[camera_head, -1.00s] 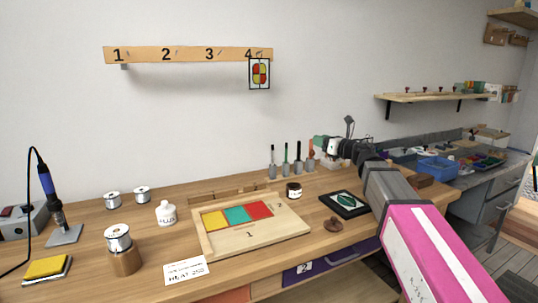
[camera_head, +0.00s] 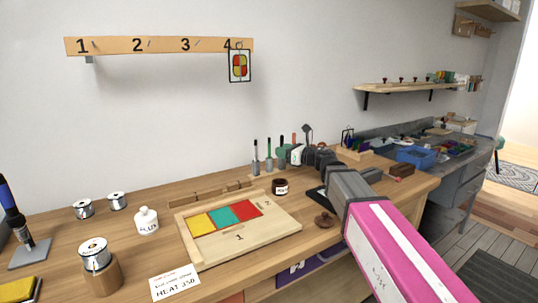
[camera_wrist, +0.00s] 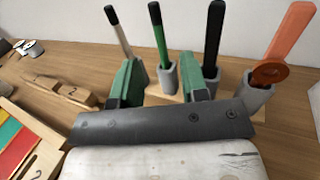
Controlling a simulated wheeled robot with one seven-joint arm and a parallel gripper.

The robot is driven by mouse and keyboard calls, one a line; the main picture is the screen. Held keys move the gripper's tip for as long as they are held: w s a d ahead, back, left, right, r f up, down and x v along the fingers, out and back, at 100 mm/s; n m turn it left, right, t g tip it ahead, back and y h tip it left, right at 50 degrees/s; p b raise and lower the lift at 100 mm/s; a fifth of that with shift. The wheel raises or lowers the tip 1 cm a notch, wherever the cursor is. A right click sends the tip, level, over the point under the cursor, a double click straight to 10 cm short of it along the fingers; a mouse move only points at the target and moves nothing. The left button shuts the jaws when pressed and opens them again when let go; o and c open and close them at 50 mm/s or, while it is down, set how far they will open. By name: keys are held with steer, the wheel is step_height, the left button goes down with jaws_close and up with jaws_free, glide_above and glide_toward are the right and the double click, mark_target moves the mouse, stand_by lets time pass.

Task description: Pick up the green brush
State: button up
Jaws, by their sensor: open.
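The green brush (camera_wrist: 158,38) has a dark tip and stands upright in a grey cup (camera_wrist: 168,78). In the head view it stands among the brushes (camera_head: 268,148), just left of my gripper (camera_head: 289,155). In the wrist view my gripper (camera_wrist: 165,82) is open, with one green finger on each side. The green brush appears between the fingers, beyond their tips, and I cannot tell the exact gap. Nothing is held.
A white brush (camera_wrist: 117,32) stands left of the green one; a black brush (camera_wrist: 214,38) and an orange tool (camera_wrist: 288,42) stand right. A dark jar (camera_head: 280,187) sits in front. A wooden tray (camera_head: 270,238) with coloured panes lies nearer.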

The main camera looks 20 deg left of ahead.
mark_target(269, 146)
steer(key=x, duration=0.7)
steer(key=shift+w+a, duration=0.1)
jaws_close()
